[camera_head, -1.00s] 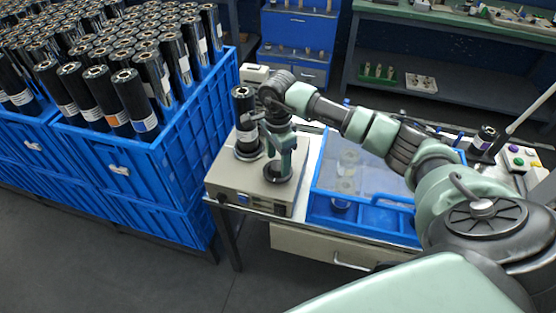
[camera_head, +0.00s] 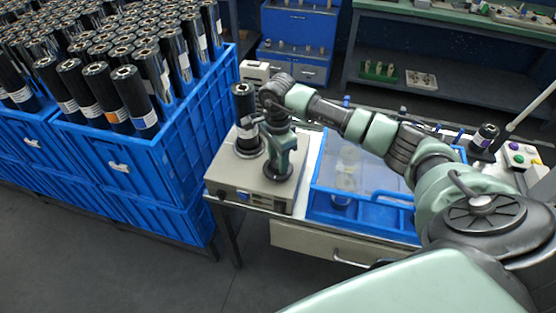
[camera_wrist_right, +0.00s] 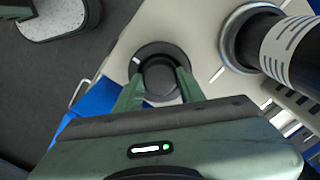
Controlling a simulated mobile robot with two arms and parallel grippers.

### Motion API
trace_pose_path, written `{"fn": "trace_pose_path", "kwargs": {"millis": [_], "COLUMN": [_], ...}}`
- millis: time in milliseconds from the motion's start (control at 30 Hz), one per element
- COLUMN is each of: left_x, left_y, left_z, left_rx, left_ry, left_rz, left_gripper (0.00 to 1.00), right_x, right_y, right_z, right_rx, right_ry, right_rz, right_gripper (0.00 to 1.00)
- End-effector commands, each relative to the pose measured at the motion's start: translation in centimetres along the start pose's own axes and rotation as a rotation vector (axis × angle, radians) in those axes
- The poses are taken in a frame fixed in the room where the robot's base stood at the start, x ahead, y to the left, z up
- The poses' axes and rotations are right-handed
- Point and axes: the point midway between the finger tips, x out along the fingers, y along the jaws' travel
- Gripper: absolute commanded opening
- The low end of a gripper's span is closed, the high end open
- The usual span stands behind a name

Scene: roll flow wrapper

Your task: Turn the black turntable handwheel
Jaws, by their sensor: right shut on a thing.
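The black handwheel (camera_wrist_right: 160,72) sits on top of the beige turntable unit (camera_head: 225,178). My right gripper (camera_wrist_right: 160,90) points down over it, with a finger on each side, shut on its raised middle. A white mark shows on the dark ring around it. In the head view my right gripper (camera_head: 279,165) hides much of the handwheel (camera_head: 277,172). A black roll (camera_head: 243,105) with a white label stands upright on the turntable to the left of the gripper. It also shows at the right in the wrist view (camera_wrist_right: 298,48). My left gripper is not in view.
Blue crates (camera_head: 185,150) packed with upright black rolls stand close on the left. A blue tray with a clear cover (camera_head: 330,205) lies right of the unit, under my right arm. A button box (camera_head: 520,155) is at the far right.

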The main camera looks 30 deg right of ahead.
Motion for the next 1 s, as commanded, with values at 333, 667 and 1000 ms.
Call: {"fn": "trace_pose_path", "kwargs": {"millis": [333, 667, 1000], "left_x": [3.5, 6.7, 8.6], "left_y": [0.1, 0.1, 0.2], "left_z": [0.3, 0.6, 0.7], "left_rx": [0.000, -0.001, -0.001], "left_ry": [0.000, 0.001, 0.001], "left_rz": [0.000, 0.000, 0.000], "left_gripper": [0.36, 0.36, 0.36], "right_x": [0.5, 0.3, 0.1], "right_y": [-0.1, -0.1, -0.1], "right_z": [-0.1, -0.1, 0.0], "right_rx": [-0.230, -0.538, -0.781], "right_ry": [0.002, 0.001, 0.001], "right_rz": [-0.002, -0.004, -0.002], "right_gripper": [0.00, 0.00, 0.00]}}
